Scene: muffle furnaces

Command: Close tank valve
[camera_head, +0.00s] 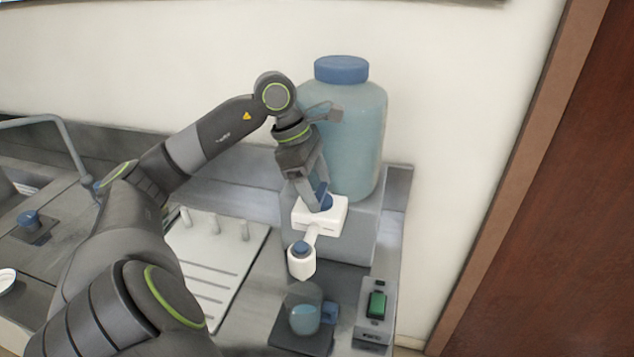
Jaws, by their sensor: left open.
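The tank (357,140) is a large pale blue jar with a blue cap, standing on a grey block. The tank valve (328,213) is a white body low on the tank's front, with a blue handle (322,196) on top. A white spout (302,262) with a blue top hangs from it. My left gripper (314,203) points down at the valve, with its fingers at the blue handle. It is open; the fingers partly hide the handle, and I cannot tell whether they touch it. My right gripper is not in view.
A clear beaker (304,309) with blue liquid stands on a dark plate below the spout. A grey box with a green switch (376,304) is to its right. A white drying rack (215,255), a sink tap (62,130) and a blue knob (29,218) lie left.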

